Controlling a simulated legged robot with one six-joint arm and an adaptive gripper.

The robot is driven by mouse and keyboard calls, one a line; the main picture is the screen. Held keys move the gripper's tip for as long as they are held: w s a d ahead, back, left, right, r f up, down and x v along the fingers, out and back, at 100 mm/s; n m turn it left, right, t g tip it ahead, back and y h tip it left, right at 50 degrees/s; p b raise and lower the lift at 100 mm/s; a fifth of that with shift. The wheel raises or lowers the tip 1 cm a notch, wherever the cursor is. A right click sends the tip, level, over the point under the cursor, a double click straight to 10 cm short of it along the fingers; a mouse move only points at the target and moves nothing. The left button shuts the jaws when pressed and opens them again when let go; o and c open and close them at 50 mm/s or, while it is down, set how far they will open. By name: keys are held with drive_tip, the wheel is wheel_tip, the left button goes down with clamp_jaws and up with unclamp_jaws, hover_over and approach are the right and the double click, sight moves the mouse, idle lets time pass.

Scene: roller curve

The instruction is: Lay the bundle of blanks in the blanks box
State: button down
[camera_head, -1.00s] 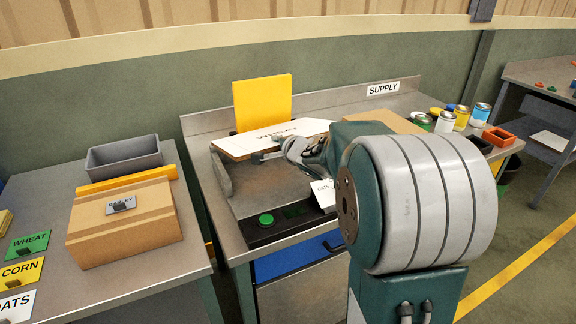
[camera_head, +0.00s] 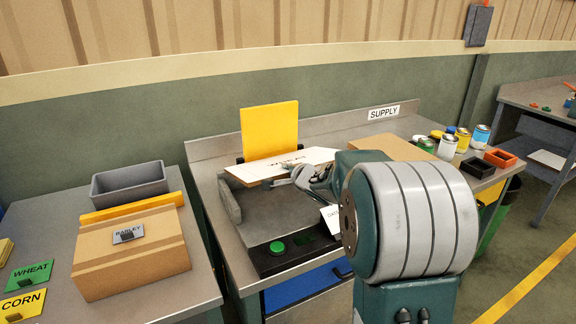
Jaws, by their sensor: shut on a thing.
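A flat white-topped bundle (camera_head: 300,158) with a brown edge and lettering reading WHEAT sits over the grey work area of the supply bench, in front of an upright yellow panel. I take it as the bundle of blanks. My gripper (camera_head: 285,183) is at its near edge, shut on it; the fingertips are small and the contact is partly hidden by my arm. No box in view carries a readable blanks label. A grey open box (camera_head: 130,189) stands on the left table behind a cardboard box; its inside looks empty where visible.
The cardboard box (camera_head: 130,262) bears a BARLEY plate, with a yellow strip behind it. WHEAT (camera_head: 30,275) and CORN cards lie at far left. Yellow panel (camera_head: 269,130), green button (camera_head: 277,248) and several cans (camera_head: 447,147) are on the supply bench (camera_head: 222,222).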

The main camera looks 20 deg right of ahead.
drive_tip(key=shift+d+f, duration=0.2)
drive_tip(key=shift+f, duration=2.05)
drive_tip(key=shift+d+f, duration=0.15)
drive_tip(key=shift+f, duration=2.1)
drive_tip(key=c, duration=0.6)
unclamp_jaws()
drive_tip(key=o, duration=0.6)
